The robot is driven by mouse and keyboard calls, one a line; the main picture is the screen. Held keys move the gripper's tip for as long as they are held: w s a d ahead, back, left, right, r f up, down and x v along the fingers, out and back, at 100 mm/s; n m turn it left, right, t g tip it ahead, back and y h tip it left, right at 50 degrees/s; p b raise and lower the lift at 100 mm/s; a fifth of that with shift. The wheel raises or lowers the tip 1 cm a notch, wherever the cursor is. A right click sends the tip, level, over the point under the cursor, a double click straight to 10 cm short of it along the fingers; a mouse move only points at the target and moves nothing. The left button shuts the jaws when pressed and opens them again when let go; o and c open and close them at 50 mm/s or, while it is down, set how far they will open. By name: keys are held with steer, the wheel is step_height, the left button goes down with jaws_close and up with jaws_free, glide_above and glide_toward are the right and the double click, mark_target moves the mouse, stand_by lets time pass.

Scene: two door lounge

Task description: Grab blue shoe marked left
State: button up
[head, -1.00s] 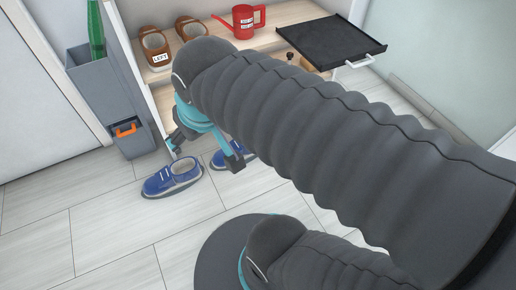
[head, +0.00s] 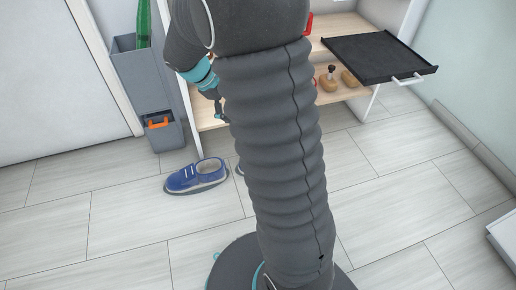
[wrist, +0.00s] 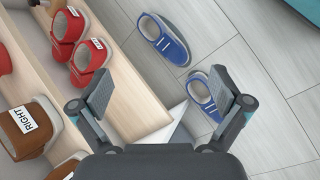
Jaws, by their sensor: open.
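Two blue shoes lie on the tiled floor beside the shelf. In the head view one blue shoe (head: 197,176) is in plain sight, and my arm hides nearly all of the other. In the wrist view, one blue shoe (wrist: 165,40) is at the top centre and the other (wrist: 203,94) is lower, partly behind the right finger. No readable mark shows on either, so I cannot tell which is left. My gripper (wrist: 160,92) is open and empty, apart from both shoes; it also shows in the head view (head: 217,104), near the shelf's left edge.
The wooden shelf (wrist: 125,85) holds red shoes (wrist: 88,62) and a brown shoe (wrist: 27,128) labelled RIGHT. A grey bin (head: 148,90) with a green bottle (head: 143,24) stands left of the shelf. A black tray (head: 378,57) juts out at right. The front floor is clear.

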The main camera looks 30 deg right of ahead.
steer(key=w+d+f+n+h+b, duration=0.1)
steer(key=w+d+f+n+h, duration=0.1)
steer(key=f, duration=1)
steer(key=w+d+f+n+g+h+b, duration=0.1)
steer(key=w+d+f+n+h+b, duration=0.1)
steer(key=f, duration=1.1)
steer(key=w+d+f+n+h+b, duration=0.1)
steer(key=w+d+f+n, duration=0.3)
steer(key=f, duration=0.9)
steer(key=shift+w+d+n+h, duration=0.15)
steer(key=shift+w+n+h, duration=0.65)
steer(key=shift+w, duration=0.45)
steer(key=shift+d+f, duration=0.15)
steer(key=shift+f, duration=0.15)
steer(key=x, duration=0.4)
steer(key=b+x, duration=0.1)
steer(key=x, duration=0.8)
steer(key=shift+s+d+r+b, duration=0.15)
steer(key=shift+s+d+b, duration=0.05)
steer(key=shift+d+b, duration=0.15)
steer(key=c, duration=1.4)
steer(key=shift+c, duration=0.3)
steer(key=shift+r, duration=0.2)
